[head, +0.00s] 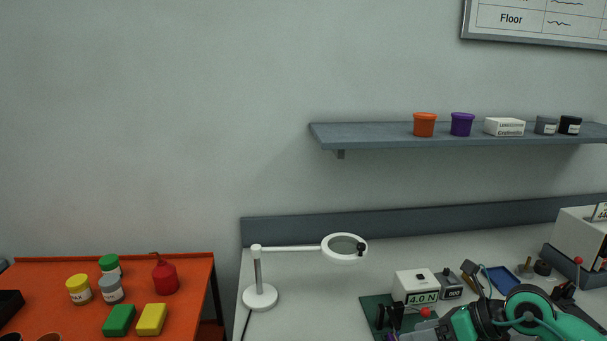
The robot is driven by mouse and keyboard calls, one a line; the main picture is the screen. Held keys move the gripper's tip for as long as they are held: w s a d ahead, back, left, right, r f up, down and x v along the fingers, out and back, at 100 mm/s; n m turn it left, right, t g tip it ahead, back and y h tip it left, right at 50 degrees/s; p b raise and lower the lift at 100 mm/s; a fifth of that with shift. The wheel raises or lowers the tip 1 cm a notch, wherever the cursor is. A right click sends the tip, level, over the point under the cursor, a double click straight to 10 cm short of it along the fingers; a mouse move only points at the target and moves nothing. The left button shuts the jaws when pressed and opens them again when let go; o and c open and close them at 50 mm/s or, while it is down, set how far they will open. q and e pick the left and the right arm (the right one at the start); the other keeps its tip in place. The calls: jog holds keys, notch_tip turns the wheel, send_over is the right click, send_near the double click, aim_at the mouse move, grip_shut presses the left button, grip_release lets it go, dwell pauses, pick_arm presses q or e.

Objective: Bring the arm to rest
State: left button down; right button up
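One of my arms, green and black, is at the bottom right over the white bench (310,290). It comes in from the right, and its lower part is cut off by the bottom edge. My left arm and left gripper are out of the picture. Left of the arm, a white force gauge (416,287) reading about 4.0 N stands by a dark green mat (372,306). Black fixture parts and a red knob (425,312) are near it. The arm hides part of the bench there.
A white magnifier lamp (260,296) stands left of the mat. A blue tray (503,279) and a white machine (578,238) are behind the arm. An orange table (50,285) at left holds jars, sponges and a red bottle (164,278). A shelf (365,134) holds small containers.

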jog(key=s+a+r+m+t+y, duration=0.1)
jog(key=a+r+m+t+y, duration=0.5)
jog(key=a+r+m+t, duration=0.3)
jog(key=s+d+f+m+h, duration=0.3)
jog(key=d+f+m+h, duration=0.45)
jog(key=m, duration=0.65)
jog(key=s+d+f+m+h, duration=0.2)
jog(key=d+f+m+h, duration=0.2)
jog(key=f+m+h, duration=0.8)
jog(key=s+a+f+m+g+y, duration=0.25)
jog(key=s+f+g, duration=0.3)
jog(key=s, duration=0.45)
jog(key=s+a+f+m+g+y, duration=0.1)
jog(key=s+a+f+m+g, duration=0.15)
jog(key=s+f+g, duration=0.55)
notch_tip(320, 180, down, 30)
jog(key=s+d+t, duration=0.1)
jog(key=s+t, duration=0.1)
jog(key=s, duration=0.1)
jog(key=s+d+f+g, duration=0.1)
jog(key=s+d+f, duration=0.2)
jog(key=s+f, duration=1.5)
jog(key=shift+s+d+f, duration=0.15)
jog(key=shift+d+f, duration=0.05)
jog(key=shift+f, duration=0.1)
